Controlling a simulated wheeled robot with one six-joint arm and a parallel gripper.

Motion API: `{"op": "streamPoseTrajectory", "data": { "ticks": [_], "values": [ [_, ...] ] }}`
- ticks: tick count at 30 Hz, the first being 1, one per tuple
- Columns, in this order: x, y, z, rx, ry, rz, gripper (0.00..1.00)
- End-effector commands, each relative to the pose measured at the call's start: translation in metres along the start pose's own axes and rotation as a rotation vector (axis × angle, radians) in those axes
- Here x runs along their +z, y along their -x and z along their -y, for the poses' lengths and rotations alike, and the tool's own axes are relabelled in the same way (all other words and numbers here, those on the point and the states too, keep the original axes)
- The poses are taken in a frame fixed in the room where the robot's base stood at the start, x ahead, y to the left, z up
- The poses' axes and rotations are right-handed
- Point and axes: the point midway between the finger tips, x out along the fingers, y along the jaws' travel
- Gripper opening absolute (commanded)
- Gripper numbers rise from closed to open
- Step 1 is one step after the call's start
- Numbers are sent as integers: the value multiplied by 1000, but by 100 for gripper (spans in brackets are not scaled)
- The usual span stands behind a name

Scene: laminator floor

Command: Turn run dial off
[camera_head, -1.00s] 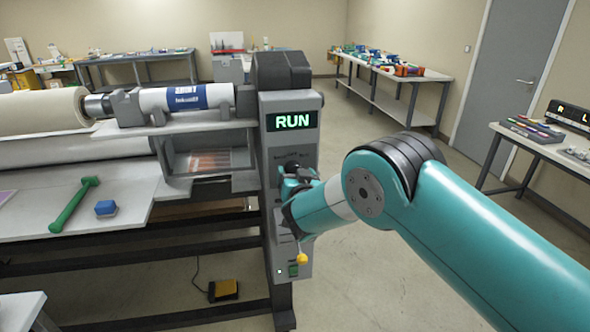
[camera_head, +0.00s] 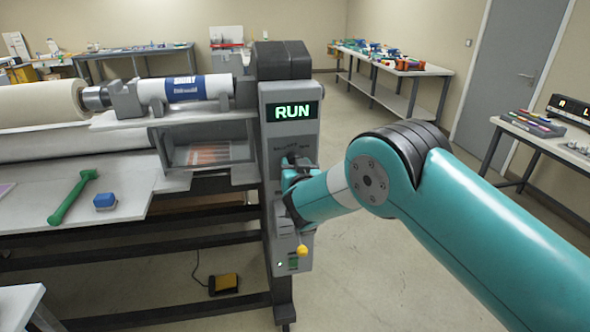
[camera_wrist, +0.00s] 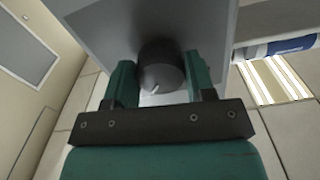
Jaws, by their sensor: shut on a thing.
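The run dial (camera_wrist: 161,68) is a dark round knob with a light pointer line, on the grey front of the laminator's control column (camera_head: 277,142). In the wrist view my gripper (camera_wrist: 162,88) has its two green fingers on either side of the dial, shut on it. In the head view my gripper (camera_head: 293,172) is at the column below the display, and my arm mostly hides the dial. The display (camera_head: 292,112) reads RUN in green letters.
A yellow-tipped lever (camera_head: 302,250) and a small green-lit control sit low on the column.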

Motion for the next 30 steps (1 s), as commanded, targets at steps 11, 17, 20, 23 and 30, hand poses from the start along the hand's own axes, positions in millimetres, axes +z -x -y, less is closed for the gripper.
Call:
{"op": "streamPoseTrajectory", "data": {
  "ticks": [11, 17, 20, 23, 30],
  "values": [
    [5, 0, -1, -1, 294, -3, 26],
    [4, 0, -1, 0, 456, -2, 26],
    [3, 0, -1, -1, 523, -2, 26],
    [2, 0, -1, -2, 582, -1, 26],
    [1, 0, -1, -1, 673, 0, 26]
  ]
}}
